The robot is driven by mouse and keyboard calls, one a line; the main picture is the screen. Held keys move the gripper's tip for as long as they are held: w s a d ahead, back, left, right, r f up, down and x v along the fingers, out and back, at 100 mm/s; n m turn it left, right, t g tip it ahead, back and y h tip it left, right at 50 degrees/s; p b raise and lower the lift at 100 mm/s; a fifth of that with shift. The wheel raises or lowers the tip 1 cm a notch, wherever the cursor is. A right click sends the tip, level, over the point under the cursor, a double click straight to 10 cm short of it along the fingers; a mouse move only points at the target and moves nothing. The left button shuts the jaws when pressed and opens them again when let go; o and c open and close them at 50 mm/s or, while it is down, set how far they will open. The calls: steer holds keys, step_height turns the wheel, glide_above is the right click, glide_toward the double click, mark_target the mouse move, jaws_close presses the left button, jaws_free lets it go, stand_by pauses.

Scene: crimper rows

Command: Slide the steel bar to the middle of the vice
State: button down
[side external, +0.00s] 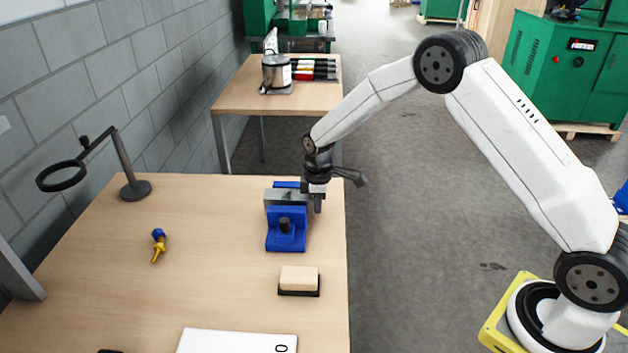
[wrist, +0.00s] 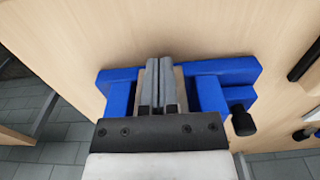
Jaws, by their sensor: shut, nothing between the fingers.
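The blue vice (side external: 287,240) stands near the right edge of the table, and in the wrist view the vice (wrist: 212,92) has blue parts on both sides of a gap. The grey steel bar (side external: 284,197) lies across the vice between its blue parts. In the wrist view the bar (wrist: 150,80) shows as long grey strips in the gap; I cannot tell bar from jaw faces there. My gripper (side external: 318,205) is shut and empty, pointing down at the bar's right end. It also shows in the wrist view (wrist: 158,108). Whether it touches the bar is unclear.
A yellow-and-blue tool (side external: 158,246) lies left of the vice. A beige block on a dark base (side external: 299,281) sits in front of it. A magnifier lamp (side external: 135,188) stands at the back left. The table middle (side external: 215,230) is clear.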

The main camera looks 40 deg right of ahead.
steer(key=shift+s+d, duration=0.55)
steer(key=shift+s+d+r, duration=0.2)
steer(key=shift+s+d, duration=0.25)
steer(key=shift+s+d+r, duration=0.2)
steer(key=shift+s+d, duration=0.2)
steer(key=shift+d, duration=0.05)
step_height(320, 180, up, 9)
steer(key=shift+r, duration=0.15)
steer(key=shift+s, duration=0.15)
steer(key=s+a+m+t, duration=0.2)
steer(key=s+m, duration=0.7)
steer(key=s, duration=1.1)
steer(key=shift+s+a+t, duration=0.3)
steer(key=shift+a, duration=0.5)
